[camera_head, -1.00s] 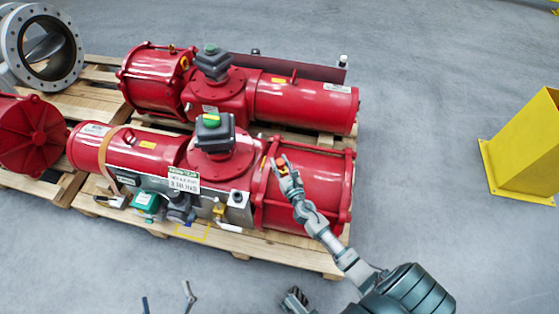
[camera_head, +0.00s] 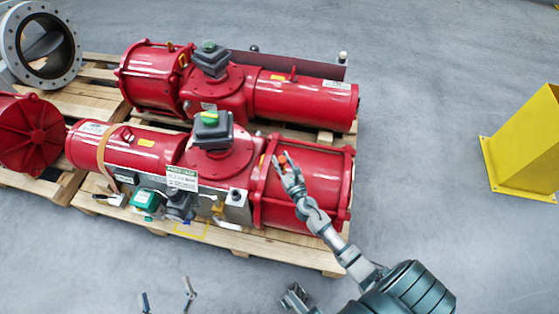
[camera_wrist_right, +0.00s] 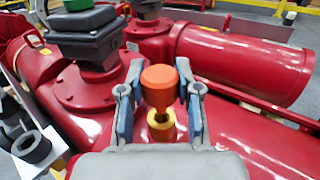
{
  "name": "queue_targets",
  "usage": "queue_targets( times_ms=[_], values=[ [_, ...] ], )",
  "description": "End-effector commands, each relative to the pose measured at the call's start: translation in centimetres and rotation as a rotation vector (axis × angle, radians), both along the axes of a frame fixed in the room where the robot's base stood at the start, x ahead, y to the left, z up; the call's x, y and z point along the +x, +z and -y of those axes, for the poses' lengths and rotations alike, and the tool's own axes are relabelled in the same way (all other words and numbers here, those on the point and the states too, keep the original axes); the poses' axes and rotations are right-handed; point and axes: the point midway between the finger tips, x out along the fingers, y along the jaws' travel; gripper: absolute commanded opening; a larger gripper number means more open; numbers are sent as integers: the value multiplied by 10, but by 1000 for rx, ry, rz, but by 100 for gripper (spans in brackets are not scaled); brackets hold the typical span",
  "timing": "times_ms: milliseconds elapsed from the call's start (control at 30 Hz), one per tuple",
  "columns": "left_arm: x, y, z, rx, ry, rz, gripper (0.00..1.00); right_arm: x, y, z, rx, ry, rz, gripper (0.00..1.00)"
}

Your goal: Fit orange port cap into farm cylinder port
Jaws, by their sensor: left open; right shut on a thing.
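The orange port cap (camera_wrist_right: 160,86) is between the two fingers of my right gripper (camera_wrist_right: 160,92), which is shut on it. A yellow ring-like part (camera_wrist_right: 161,124) shows just below the cap; I cannot tell if it belongs to the cap or to the cylinder. In the head view my right gripper (camera_head: 282,161) is over the red near-right cylinder (camera_head: 318,175), with the small orange cap (camera_head: 283,160) at its tips. The cylinder port itself cannot be made out. My left gripper (camera_head: 166,297) is open and empty at the bottom edge, over the floor.
The actuator's dark switch box (camera_head: 212,132) stands left of the right gripper. A second red actuator (camera_head: 303,101) lies behind on the pallet (camera_head: 333,262). A yellow post (camera_head: 530,145) stands at the right. The floor between is clear.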

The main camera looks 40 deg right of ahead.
Motion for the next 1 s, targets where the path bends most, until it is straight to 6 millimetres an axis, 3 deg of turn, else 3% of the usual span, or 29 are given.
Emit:
queue_targets(
  times_ms=[1000],
  values=[
    [0,1,0,-1,0,1,100,0,1,-14,-13,1,1,0]
  ],
)
